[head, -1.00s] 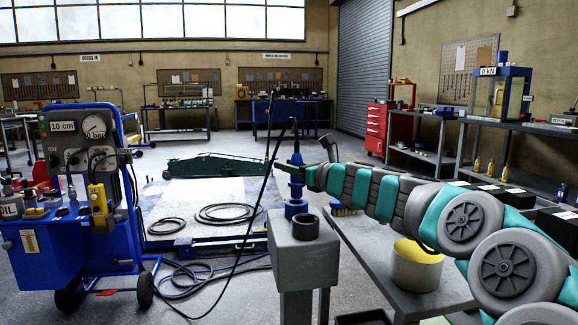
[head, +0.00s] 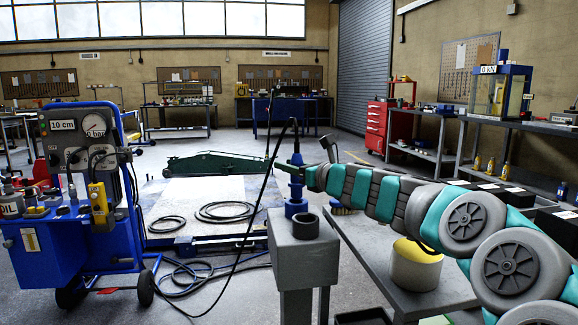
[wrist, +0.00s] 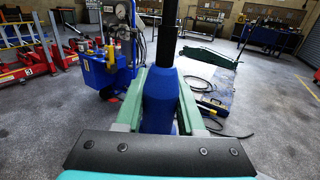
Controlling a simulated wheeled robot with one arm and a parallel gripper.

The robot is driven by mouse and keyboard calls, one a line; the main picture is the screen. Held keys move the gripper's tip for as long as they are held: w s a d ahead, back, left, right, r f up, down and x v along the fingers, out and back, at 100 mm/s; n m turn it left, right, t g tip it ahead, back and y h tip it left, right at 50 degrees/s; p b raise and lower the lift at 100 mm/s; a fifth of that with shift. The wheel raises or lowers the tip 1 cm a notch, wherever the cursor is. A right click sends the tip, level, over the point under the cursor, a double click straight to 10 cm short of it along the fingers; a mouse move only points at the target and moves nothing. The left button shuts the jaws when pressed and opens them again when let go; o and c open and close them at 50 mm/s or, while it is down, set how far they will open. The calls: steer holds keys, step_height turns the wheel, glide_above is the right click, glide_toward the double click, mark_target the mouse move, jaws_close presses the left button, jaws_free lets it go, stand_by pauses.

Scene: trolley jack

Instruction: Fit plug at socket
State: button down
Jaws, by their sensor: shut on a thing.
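A blue plug (head: 296,191) with a black cable rising from its top hangs upright in my gripper (head: 309,178). In the wrist view the plug (wrist: 160,98) fills the space between the two green fingers of my gripper (wrist: 160,84), which are shut on it. A grey post with a block-shaped head carries a dark round socket (head: 306,227), open at the top. In the head view the plug's lower end is a little above and left of the socket, at the block's back edge. I cannot tell the gap in depth. The socket does not show in the wrist view.
The black cable (head: 257,195) loops down to a blue wheeled hydraulic unit (head: 78,245) at left. A grey bench (head: 372,250) with a yellow-topped tin (head: 416,264) stands right of the post, under my arm. A green trolley jack (head: 215,165) lies behind.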

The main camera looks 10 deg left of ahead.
steer(key=shift+f+b, duration=1.2)
steer(key=shift+f, duration=0.8)
steer(key=shift+c, duration=2.2)
jaws_free()
steer(key=shift+d, duration=0.1)
steer(key=shift+v, duration=3.8)
